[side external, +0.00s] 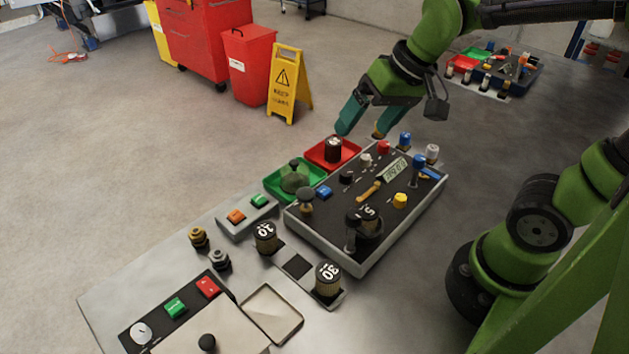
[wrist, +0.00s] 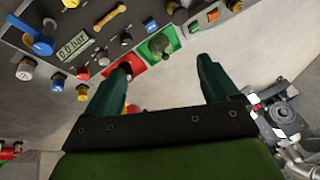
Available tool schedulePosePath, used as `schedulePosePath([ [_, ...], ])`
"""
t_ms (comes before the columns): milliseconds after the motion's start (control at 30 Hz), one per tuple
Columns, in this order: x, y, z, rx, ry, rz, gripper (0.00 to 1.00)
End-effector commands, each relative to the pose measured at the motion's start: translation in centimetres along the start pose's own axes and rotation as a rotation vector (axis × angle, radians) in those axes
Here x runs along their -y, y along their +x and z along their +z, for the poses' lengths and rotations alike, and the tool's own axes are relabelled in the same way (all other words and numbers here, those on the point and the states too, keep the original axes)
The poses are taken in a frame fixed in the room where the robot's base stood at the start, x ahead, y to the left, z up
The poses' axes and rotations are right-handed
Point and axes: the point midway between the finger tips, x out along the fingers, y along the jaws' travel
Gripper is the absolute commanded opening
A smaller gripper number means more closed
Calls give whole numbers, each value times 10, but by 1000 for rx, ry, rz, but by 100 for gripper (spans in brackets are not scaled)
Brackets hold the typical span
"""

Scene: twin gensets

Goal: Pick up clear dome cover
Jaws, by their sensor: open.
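The clear dome cover (side external: 295,181) has a dark knob on top and sits in the green tray (side external: 271,191), on the far side of the control panel. It also shows in the wrist view (wrist: 161,46), ahead of the gap between my fingers. My gripper (side external: 362,128) is open and empty, above and behind the red tray (side external: 350,147), to the right of the dome in the side view. In the wrist view both fingers of my gripper (wrist: 165,66) are spread apart and the dome lies beyond their tips.
A black-topped knob (side external: 333,150) stands in the red tray, close to my fingers. The control panel (side external: 432,196) carries several raised knobs and a yellow-handled tool (side external: 370,191). A small button box (side external: 247,215) stands left of the green tray. Open floor lies behind the trays.

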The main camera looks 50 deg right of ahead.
Motion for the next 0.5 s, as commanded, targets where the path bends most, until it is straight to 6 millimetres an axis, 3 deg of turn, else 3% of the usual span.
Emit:
schedulePosePath([
  [300, 22, 74, -80, 231, -45, 146, 88],
  [500, 29, 123, -119, 330, -66, 242, 88],
])
